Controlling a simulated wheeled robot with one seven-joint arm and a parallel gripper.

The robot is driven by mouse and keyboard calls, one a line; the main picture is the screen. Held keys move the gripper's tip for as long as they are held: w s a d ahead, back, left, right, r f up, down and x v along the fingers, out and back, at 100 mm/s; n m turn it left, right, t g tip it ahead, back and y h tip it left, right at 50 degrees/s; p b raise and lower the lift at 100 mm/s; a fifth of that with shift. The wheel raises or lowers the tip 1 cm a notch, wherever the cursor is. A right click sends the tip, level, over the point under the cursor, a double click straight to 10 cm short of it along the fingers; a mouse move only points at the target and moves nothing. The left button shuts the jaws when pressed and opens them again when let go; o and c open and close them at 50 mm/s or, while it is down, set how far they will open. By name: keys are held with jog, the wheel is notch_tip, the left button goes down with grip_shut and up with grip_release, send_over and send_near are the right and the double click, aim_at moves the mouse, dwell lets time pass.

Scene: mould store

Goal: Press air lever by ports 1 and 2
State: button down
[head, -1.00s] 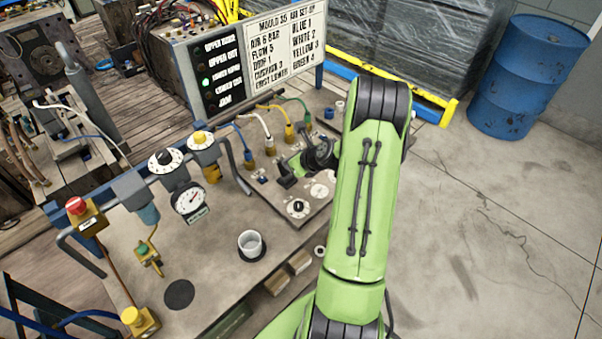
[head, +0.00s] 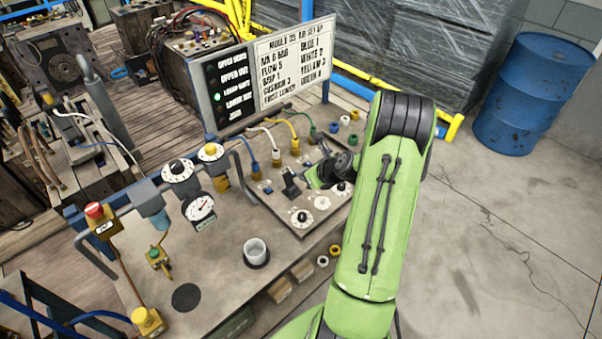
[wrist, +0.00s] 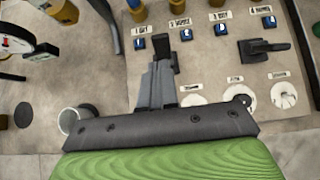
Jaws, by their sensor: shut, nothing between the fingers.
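The black air lever (head: 291,184) by ports 1 and 2 stands on the panel below the blue and white hose fittings. In the wrist view a dark upright piece that looks like this lever (wrist: 163,46) shows just beyond my fingertips, between small blue parts. My gripper (wrist: 160,68) is shut and empty, with its grey fingers pointing at that piece. They hide its lower part, and I cannot tell whether they touch. In the head view my gripper (head: 314,178) is just right of the lever. A second black lever (wrist: 264,49) sits by ports 3 and 4.
Dials (head: 302,217) line the panel's front edge. Gauges and regulators (head: 200,208) stand at the left. A lettered sign (head: 293,62) rises behind the panel. A blue drum (head: 522,95) stands on open floor at right.

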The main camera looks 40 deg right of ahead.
notch_tip(320, 180, up, 9)
jog(key=s, duration=0.3)
jog(key=shift+f, duration=0.2)
jog(key=shift+d, duration=0.1)
jog(key=s+a+r+n+g, duration=0.2)
jog(key=a+r+n, duration=0.3)
jog(key=a+n, duration=0.4)
jog(key=s+a+r+n+g, duration=0.1)
jog(key=a+r+n, duration=0.3)
jog(key=a+n, duration=0.5)
jog(key=s+a+r+n, duration=0.2)
jog(key=s+a+n, duration=0.2)
jog(key=s+n, duration=0.4)
jog(key=s+a+r+n, duration=0.2)
jog(key=s+a+n, duration=0.2)
jog(key=s+n, duration=0.4)
jog(key=shift+s+a+n+g, duration=0.3)
jog(key=shift+n+g, duration=0.1)
jog(key=shift+n, duration=0.4)
